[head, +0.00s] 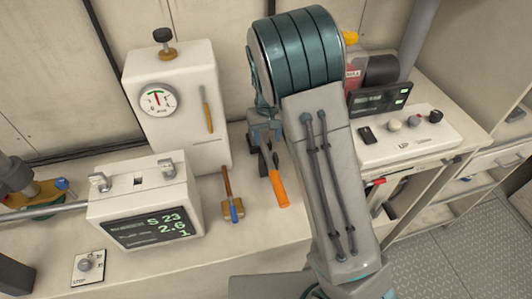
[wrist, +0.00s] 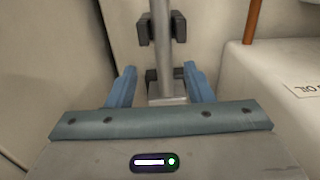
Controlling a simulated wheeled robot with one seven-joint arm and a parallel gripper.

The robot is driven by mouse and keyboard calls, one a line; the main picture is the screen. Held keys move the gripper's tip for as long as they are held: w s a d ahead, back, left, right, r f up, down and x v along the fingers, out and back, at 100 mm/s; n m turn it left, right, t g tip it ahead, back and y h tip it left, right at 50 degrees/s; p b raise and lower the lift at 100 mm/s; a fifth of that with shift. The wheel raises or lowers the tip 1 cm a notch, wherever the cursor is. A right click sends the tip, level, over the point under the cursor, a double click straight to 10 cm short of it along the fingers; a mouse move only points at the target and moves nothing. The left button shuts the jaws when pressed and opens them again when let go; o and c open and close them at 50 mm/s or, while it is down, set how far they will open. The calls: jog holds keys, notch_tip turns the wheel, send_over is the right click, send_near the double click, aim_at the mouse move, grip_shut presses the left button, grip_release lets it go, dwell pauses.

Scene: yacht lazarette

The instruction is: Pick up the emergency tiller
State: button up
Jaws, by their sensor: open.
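My gripper (wrist: 159,70) is open, with one blue finger on each side of the bar's lower part. I cannot tell whether either finger touches it.
A white gauge cabinet (head: 184,75) stands left of my gripper. A mallet (head: 232,208) and an orange-handled tool (head: 277,185) lie on the bench below. A display box (head: 142,200) is at front left, a switch panel (head: 405,140) at right.

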aim_at(266, 150)
jog(key=shift+s+a+f+p, duration=0.1)
jog(key=shift+s+f+p, duration=0.1)
jog(key=shift+f, duration=1.2)
jog(key=shift+s+a+f+p, duration=0.1)
jog(key=shift+f+p, duration=0.05)
jog(key=shift+f, duration=1.2)
jog(key=shift+w+r, duration=0.1)
grip_shut()
